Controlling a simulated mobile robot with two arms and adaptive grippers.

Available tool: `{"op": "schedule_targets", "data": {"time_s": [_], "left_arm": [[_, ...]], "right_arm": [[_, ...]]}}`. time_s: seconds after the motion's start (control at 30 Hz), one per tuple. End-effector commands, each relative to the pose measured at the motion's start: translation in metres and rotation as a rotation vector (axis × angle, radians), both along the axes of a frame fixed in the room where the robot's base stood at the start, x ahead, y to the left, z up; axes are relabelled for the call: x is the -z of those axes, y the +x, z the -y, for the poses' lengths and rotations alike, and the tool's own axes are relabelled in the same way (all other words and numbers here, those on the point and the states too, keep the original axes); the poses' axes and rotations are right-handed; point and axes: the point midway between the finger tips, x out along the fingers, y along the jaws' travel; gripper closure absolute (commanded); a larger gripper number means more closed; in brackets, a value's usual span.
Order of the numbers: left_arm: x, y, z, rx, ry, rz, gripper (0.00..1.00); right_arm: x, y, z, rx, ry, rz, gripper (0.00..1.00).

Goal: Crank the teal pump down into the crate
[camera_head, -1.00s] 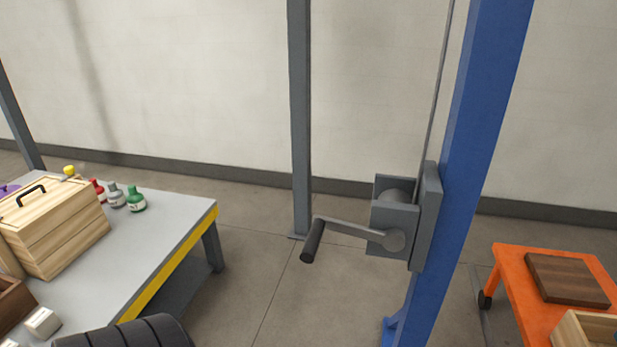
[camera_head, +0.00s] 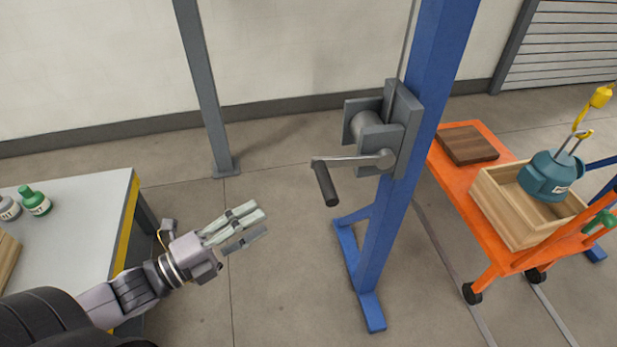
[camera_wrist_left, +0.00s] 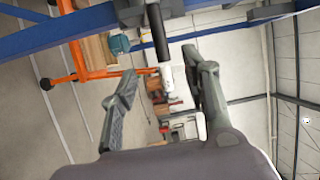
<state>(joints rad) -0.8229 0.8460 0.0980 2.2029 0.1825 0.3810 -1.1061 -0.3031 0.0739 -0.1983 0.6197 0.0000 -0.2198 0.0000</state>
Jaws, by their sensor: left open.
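The teal pump (camera_head: 548,176) hangs by its bail from a yellow hook (camera_head: 583,134), over or partly inside the open wooden crate (camera_head: 510,222); I cannot tell whether it touches the bottom. The winch (camera_head: 375,135) is fixed to the blue post (camera_head: 400,170). Its crank arm (camera_head: 350,162) points left and its dark grip (camera_head: 327,185) hangs at the end. My left gripper (camera_head: 260,224) is open and empty, left of and below the grip and apart from it. The left wrist view shows its spread fingers (camera_wrist_left: 163,95) and the teal pump (camera_wrist_left: 119,44). My right gripper is not visible.
The orange cart (camera_head: 455,187) carries the crate and a dark wooden board (camera_head: 467,145). A grey table (camera_head: 75,215) with bottles (camera_head: 35,201) stands at left. A grey upright (camera_head: 205,95) rises behind my gripper. Floor is clear between table and post.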

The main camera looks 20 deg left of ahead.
Motion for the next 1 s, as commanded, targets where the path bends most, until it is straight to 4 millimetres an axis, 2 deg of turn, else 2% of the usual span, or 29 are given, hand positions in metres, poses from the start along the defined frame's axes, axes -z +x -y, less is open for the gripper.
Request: {"op": "schedule_targets", "data": {"time_s": [0.37, 1.0], "left_arm": [[-0.004, 0.039, 0.024, -0.003, -0.003, 0.003, 0.57], [-0.010, 0.118, 0.076, -0.004, -0.004, 0.000, 0.57]], "right_arm": [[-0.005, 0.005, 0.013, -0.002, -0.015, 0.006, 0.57], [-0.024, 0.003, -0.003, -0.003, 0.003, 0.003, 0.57]]}}
